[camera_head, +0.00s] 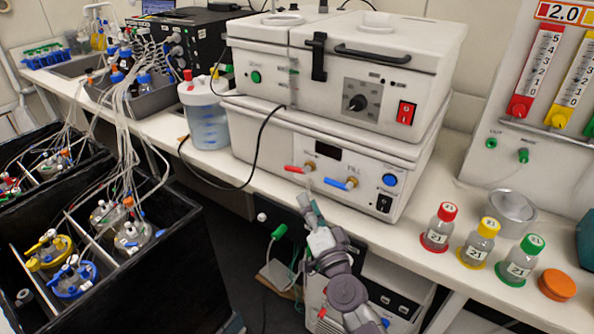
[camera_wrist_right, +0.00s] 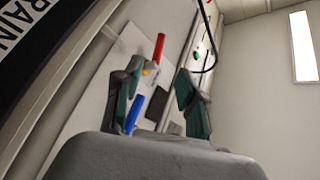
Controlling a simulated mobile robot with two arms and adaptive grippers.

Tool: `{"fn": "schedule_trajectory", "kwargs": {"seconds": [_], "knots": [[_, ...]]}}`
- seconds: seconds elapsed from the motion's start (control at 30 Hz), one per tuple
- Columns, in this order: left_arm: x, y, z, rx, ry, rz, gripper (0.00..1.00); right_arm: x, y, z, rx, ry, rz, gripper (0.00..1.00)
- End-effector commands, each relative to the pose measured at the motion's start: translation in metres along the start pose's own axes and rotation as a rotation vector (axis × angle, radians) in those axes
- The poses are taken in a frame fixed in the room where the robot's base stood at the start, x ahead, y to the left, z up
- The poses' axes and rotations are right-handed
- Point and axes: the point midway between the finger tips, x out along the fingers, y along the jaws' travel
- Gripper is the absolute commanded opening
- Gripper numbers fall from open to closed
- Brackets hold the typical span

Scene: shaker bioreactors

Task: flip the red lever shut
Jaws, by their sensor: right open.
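The red lever (camera_head: 294,169) sits on a brass valve (camera_head: 309,165) on the front of the lower white unit, pointing left in the head view. In the right wrist view the red lever (camera_wrist_right: 158,47) shows beyond the fingertips, in the upper middle. The blue lever (camera_head: 334,183) is on a second valve to its right; in the wrist view the blue lever (camera_wrist_right: 135,113) shows near the left finger. My right gripper (camera_head: 313,212) is below the red lever in the head view. It is open and empty, its fingers (camera_wrist_right: 158,92) apart. My left gripper is out of view.
The white shaker unit (camera_head: 390,160) stands on the bench. Bottles with red (camera_head: 439,228), yellow (camera_head: 479,243) and green (camera_head: 521,262) caps stand at right. A black cable (camera_head: 258,150) hangs over the left side of the unit. A green-ended hose (camera_head: 279,231) is left of the gripper.

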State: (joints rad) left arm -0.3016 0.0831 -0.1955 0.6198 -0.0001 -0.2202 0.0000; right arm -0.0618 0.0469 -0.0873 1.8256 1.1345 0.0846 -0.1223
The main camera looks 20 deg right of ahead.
Motion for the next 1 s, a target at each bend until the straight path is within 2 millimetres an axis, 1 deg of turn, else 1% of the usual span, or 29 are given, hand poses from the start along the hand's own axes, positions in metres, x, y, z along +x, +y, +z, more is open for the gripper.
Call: {"fn": "schedule_trajectory", "kwargs": {"seconds": [0.03,0.1,0.3,0.4,0.5,0.7,0.93,0.97,1.0], "knots": [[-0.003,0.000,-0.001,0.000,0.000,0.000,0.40,0.013,-0.002,-0.002,0.000,0.002,-0.002,0.40],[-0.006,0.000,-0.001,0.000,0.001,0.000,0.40,0.029,-0.002,-0.002,-0.001,0.002,-0.002,0.40],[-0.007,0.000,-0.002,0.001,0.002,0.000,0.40,0.070,-0.001,0.000,-0.002,0.000,-0.001,0.40],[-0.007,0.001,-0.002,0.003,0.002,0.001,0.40,0.085,0.000,0.000,-0.002,0.000,0.000,0.40],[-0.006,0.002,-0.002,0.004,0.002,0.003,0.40,0.097,0.001,0.000,-0.003,-0.001,0.000,0.40],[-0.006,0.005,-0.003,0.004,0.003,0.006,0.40,0.107,0.001,0.001,-0.002,-0.002,0.001,0.40],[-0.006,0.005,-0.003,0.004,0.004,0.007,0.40,0.107,0.001,0.001,-0.002,-0.002,0.001,0.40],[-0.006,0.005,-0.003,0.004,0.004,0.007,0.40,0.107,0.001,0.001,-0.003,-0.002,0.001,0.37],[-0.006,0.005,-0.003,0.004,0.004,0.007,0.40,0.107,0.001,0.001,-0.003,-0.002,0.001,0.30]]}}
